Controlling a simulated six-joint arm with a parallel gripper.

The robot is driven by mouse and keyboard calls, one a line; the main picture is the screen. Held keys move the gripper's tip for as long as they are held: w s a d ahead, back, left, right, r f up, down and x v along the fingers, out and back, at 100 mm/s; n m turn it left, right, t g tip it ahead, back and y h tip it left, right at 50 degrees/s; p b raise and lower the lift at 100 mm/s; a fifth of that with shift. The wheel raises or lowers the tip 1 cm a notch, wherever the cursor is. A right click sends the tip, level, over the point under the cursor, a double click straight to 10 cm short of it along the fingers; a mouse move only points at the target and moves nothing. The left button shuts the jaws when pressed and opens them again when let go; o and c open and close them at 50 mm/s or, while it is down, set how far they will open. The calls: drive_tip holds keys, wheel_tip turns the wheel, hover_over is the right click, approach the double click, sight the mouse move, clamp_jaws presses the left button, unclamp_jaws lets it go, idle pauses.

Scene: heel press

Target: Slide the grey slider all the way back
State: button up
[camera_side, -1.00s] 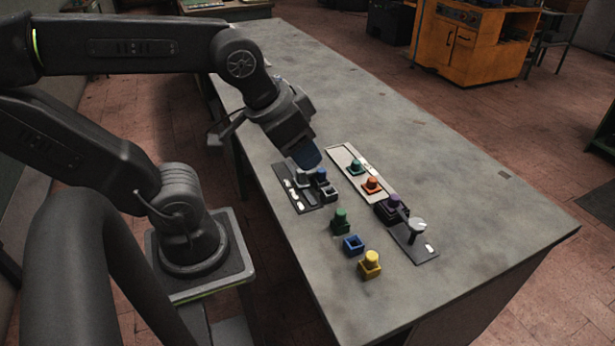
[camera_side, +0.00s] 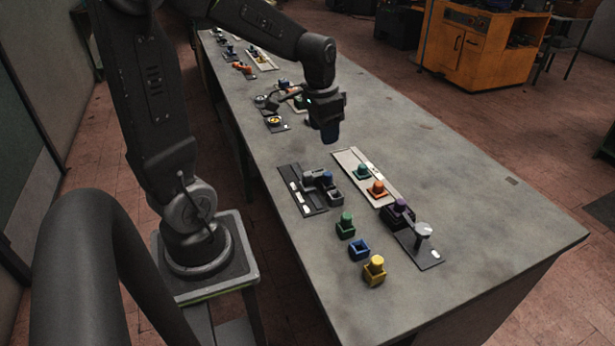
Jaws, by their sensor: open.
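A dark track panel (camera_side: 290,178) with white marks lies flat on the bench. A grey block (camera_side: 309,179), which looks like the grey slider, sits at its right side. A blue-topped piece (camera_side: 326,178) and a small grey open socket (camera_side: 335,199) stand close beside it, so the slider's exact outline and place along the track are hard to tell. My gripper (camera_side: 331,134) points down, open and empty, above the bench behind the panel. It is apart from the slider.
A pale strip (camera_side: 347,157) holds a teal piece (camera_side: 362,172) and an orange piece (camera_side: 377,188). A purple-topped piece (camera_side: 401,206) and a dial panel (camera_side: 428,258) follow. Green (camera_side: 346,226), blue (camera_side: 359,249) and yellow (camera_side: 374,270) pieces stand in front. The bench's right side is clear.

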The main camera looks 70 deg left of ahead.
drive_tip(key=g, duration=0.2)
hover_over(307, 173)
wheel_tip(307, 173, down, 7)
drive_tip(key=shift+h, duration=0.4)
wheel_tip(307, 173, down, 14)
drive_tip(key=shift+d+r, duration=0.1)
drive_tip(key=shift+r, duration=0.05)
drive_tip(key=shift+c, duration=0.3)
clamp_jaws()
